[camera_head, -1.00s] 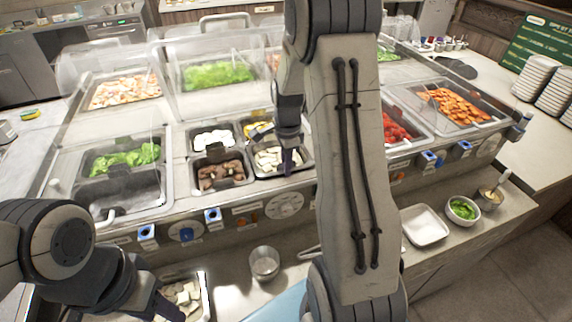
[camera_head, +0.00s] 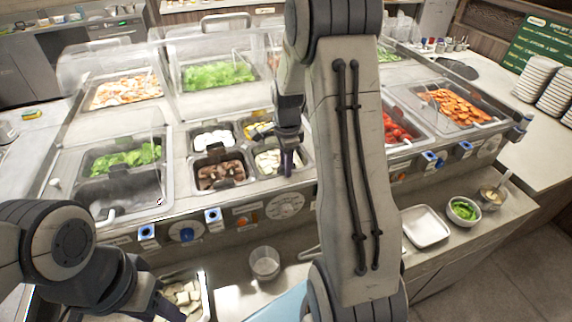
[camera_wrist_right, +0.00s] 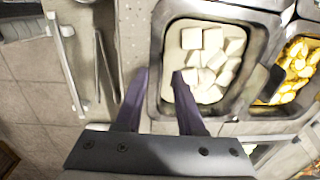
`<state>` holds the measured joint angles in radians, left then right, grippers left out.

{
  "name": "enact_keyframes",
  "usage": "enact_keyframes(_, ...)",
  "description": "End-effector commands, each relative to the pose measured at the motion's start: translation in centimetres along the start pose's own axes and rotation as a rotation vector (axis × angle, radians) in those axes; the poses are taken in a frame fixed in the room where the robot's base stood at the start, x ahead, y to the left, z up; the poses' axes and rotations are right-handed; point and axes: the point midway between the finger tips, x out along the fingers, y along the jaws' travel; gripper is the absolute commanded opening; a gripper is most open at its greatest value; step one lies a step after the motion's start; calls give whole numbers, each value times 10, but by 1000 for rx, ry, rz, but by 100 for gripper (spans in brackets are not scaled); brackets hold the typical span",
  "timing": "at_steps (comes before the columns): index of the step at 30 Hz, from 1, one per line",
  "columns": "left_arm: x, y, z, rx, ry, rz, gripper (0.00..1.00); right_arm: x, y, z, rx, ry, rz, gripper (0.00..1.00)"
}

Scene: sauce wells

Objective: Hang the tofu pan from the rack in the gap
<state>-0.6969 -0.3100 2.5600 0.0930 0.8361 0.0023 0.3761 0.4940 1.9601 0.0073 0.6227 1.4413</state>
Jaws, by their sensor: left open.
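A dark pan of white tofu cubes (camera_head: 268,161) sits at the front right of a group of pans in the counter; it fills the middle of the right wrist view (camera_wrist_right: 208,60). My right gripper (camera_head: 288,165) is over this pan. In the right wrist view its two purple fingers (camera_wrist_right: 160,80) are apart, with the pan's left rim between them and one finger on the inner side. Whether they touch the rim is unclear. Another container of pale cubes (camera_head: 184,292) is at the lower left, partly hidden by my left gripper (camera_head: 170,308), which is open.
Pans of brown pieces (camera_head: 222,175) and white pieces (camera_head: 212,140) adjoin the tofu pan. Clear guards (camera_head: 120,65) rise behind.

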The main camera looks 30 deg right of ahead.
Motion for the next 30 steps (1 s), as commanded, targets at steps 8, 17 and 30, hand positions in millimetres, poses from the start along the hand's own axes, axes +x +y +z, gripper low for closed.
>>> enact_keyframes(8, 3, 0, 0, 0, 0, 0, 50, 8, 12, 2, 3, -7, 39, 55)
enact_keyframes(17, 12, -1, 1, 1, 0, 0, 50, -44, 5, 1, 2, -3, 14, 55)
enact_keyframes(30, 19, -1, 1, 1, 0, 0, 50, -104, 1, 0, 0, -1, 2, 55)
